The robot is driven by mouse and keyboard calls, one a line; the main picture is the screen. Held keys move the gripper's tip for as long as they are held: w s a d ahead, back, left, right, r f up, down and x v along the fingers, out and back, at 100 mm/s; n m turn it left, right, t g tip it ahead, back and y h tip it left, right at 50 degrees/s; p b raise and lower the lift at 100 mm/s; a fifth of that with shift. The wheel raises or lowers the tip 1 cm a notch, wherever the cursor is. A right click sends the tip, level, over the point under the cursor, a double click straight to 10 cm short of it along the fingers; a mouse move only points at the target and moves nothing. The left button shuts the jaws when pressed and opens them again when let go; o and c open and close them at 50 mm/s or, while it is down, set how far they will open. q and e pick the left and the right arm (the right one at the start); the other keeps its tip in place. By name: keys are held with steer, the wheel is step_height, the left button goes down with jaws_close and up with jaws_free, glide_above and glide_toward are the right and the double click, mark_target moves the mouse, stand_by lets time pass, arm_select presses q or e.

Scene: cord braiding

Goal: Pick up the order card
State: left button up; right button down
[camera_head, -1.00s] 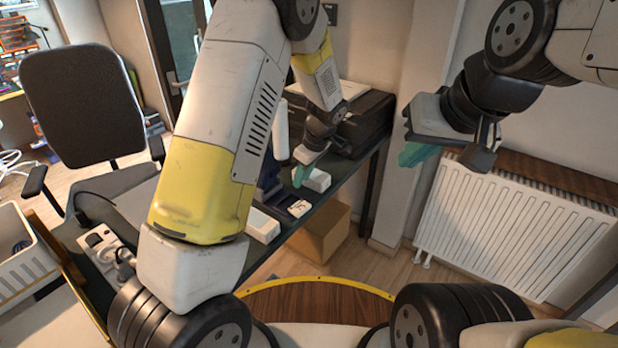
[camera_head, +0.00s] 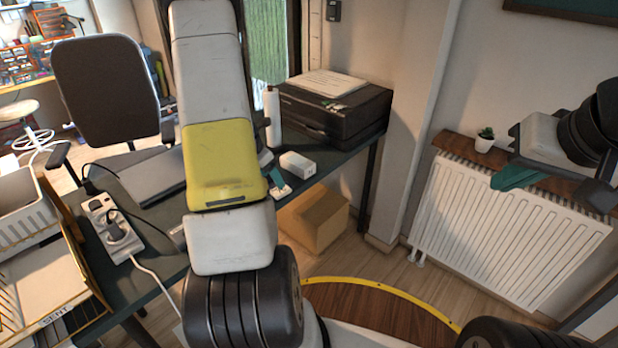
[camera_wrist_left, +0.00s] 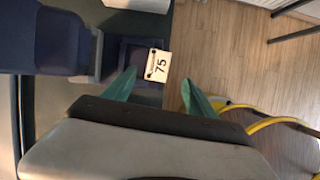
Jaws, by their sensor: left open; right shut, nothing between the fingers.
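The order card is a small white card marked 75 (camera_wrist_left: 157,65); it lies on a dark surface in the left wrist view. In the head view a small white piece that looks like it (camera_head: 281,190) shows beside my left arm, partly hidden. My left gripper (camera_wrist_left: 160,88) is open, its two teal fingers spread, with the card just ahead of the gap and nothing between them. My right gripper (camera_head: 517,176) is shut and empty, raised in front of the radiator.
A dark blue object (camera_wrist_left: 55,42) stands left of the card. A cardboard box (camera_head: 315,220) is under the desk. A radiator (camera_head: 505,220) is at right.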

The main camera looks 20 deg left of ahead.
mark_target(280, 190)
arm_select(q)
steer(key=x, duration=0.6)
steer(key=shift+w+a+f, duration=0.15)
steer(key=shift+a+f, duration=0.05)
steer(key=shift+f, duration=0.2)
jaws_close()
steer(key=shift+r, duration=0.1)
